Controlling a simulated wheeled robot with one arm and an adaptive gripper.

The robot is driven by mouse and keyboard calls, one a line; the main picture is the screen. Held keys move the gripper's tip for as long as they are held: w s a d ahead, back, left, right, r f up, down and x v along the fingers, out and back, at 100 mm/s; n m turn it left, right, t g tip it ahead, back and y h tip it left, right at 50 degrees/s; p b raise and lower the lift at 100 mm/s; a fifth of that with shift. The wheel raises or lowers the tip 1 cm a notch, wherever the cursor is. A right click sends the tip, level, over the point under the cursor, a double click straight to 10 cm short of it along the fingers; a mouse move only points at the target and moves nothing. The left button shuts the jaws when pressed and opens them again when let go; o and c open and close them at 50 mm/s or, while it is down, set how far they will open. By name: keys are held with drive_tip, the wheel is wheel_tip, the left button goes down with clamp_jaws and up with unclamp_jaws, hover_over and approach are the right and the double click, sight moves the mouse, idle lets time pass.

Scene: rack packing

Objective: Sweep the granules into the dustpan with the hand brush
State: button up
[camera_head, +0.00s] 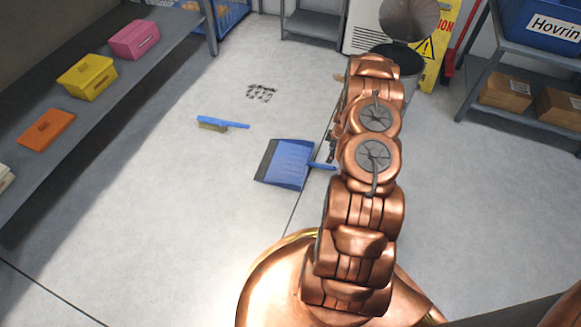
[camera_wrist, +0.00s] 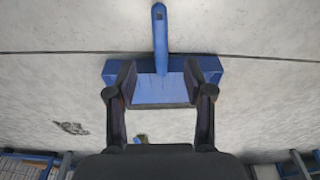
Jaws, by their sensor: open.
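The blue dustpan (camera_head: 285,162) lies on the floor left of my arm in the head view, with its handle toward my arm. In the wrist view the dustpan (camera_wrist: 160,88) lies beyond my gripper (camera_wrist: 160,70), its handle pointing up the picture. My gripper is open and empty, a finger on either side of the pan's middle; I cannot tell its height above it. The blue hand brush (camera_head: 222,123) lies on the floor with tan bristles; only a small part shows in the wrist view. The dark granules (camera_head: 261,93) lie in a patch behind the brush, and also in the wrist view (camera_wrist: 70,128).
A grey shelf (camera_head: 110,95) at left holds pink, yellow and orange boxes. A bin (camera_head: 398,60) and yellow warning sign (camera_head: 432,62) stand at the back. A rack at right holds cartons (camera_head: 505,90) and a blue crate (camera_head: 545,25). The floor around the brush and granules is clear.

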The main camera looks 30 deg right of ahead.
sight(326, 165)
drive_tip(key=shift+f, duration=0.1)
idle(0.3)
drive_tip(key=shift+w+a+f+b, duration=0.15)
drive_tip(key=shift+f+b, duration=0.4)
drive_tip(key=shift+f, duration=0.75)
drive_tip(key=shift+w+a+f+b, duration=0.1)
drive_tip(key=shift+f+b, duration=0.4)
drive_tip(key=shift+f, duration=0.8)
drive_tip(key=shift+w+a+f+p, duration=0.1)
drive_tip(key=shift+w+f+p, duration=0.1)
drive_tip(key=shift+f, duration=0.75)
drive_tip(key=shift+w+a+f+p, duration=0.1)
drive_tip(key=shift+f+p, duration=0.05)
drive_tip(key=shift+f, duration=0.75)
clamp_jaws()
drive_tip(key=shift+r, duration=0.15)
